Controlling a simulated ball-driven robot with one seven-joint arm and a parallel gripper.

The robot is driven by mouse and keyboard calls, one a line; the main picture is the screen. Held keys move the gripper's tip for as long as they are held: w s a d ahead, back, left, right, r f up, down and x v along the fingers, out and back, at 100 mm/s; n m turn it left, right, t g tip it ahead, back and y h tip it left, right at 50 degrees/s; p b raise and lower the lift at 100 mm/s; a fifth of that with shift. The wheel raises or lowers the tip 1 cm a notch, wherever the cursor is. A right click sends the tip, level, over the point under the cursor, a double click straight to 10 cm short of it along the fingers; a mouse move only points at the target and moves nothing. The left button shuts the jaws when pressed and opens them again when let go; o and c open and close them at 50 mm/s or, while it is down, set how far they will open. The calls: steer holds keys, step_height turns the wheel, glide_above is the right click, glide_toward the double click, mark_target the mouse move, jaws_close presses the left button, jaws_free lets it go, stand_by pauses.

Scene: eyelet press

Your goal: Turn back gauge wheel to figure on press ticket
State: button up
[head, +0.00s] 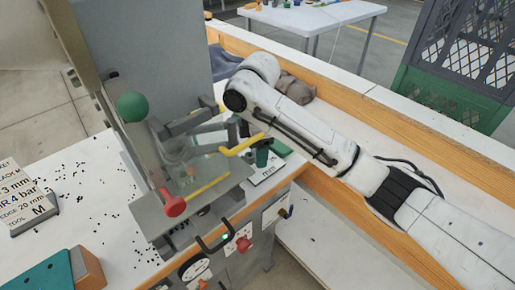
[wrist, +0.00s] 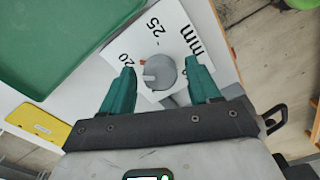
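The press ticket (head: 30,200) is a block at the left in the head view; it reads "EDGE 20 mm", with other lines partly cut off. The back gauge wheel (wrist: 162,72) is a grey round knob with a pale notch on its left side. In the head view, my gripper (head: 262,152) partly hides the plate and the wheel.
The press (head: 165,60) has a green ball lever (head: 132,106), a red knob (head: 174,203) and yellow bars near my gripper. A green tray (wrist: 60,40) and yellow object (wrist: 38,122) lie left in the wrist view. Black bits litter the white bench (head: 105,190).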

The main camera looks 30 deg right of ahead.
step_height(320, 180, up, 11)
steer(key=p, duration=0.2)
steer(key=shift+f+p, duration=0.1)
steer(key=shift+p, duration=0.3)
stand_by(0.6)
